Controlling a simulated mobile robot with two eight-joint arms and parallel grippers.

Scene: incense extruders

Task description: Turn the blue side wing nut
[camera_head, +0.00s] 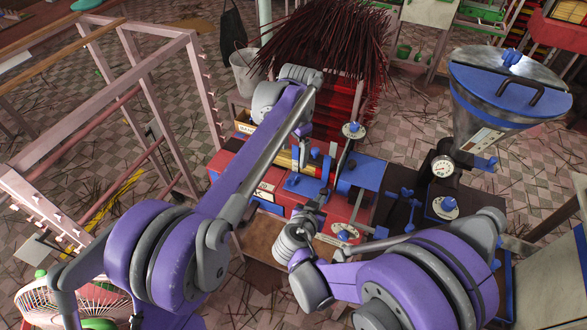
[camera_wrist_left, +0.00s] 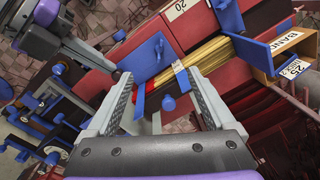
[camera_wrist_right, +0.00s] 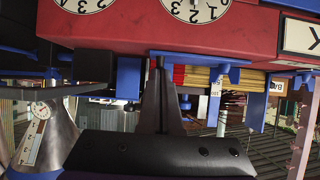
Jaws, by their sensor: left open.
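A small blue knob-like part (camera_wrist_left: 168,103), which may be the side wing nut, shows between the two fingers of my left gripper (camera_wrist_left: 158,76) in the left wrist view. The fingers are spread wide and touch nothing that I can make out. The blue clamp plate (camera_wrist_left: 147,60) of the extruder lies beyond them, beside yellow incense sticks (camera_wrist_left: 180,70). In the head view my left arm hides part of that spot. My right gripper (camera_wrist_right: 160,65) looks shut, in front of a blue bracket (camera_wrist_right: 195,57) on the red extruder (camera_wrist_right: 265,35); whether it touches is unclear.
A steel hopper with a blue lid (camera_head: 508,85) and a pressure gauge (camera_head: 442,166) stand at the right. A large bundle of dark red incense (camera_head: 330,40) is behind the extruder. A pink wooden rack (camera_head: 150,65) stands at the left.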

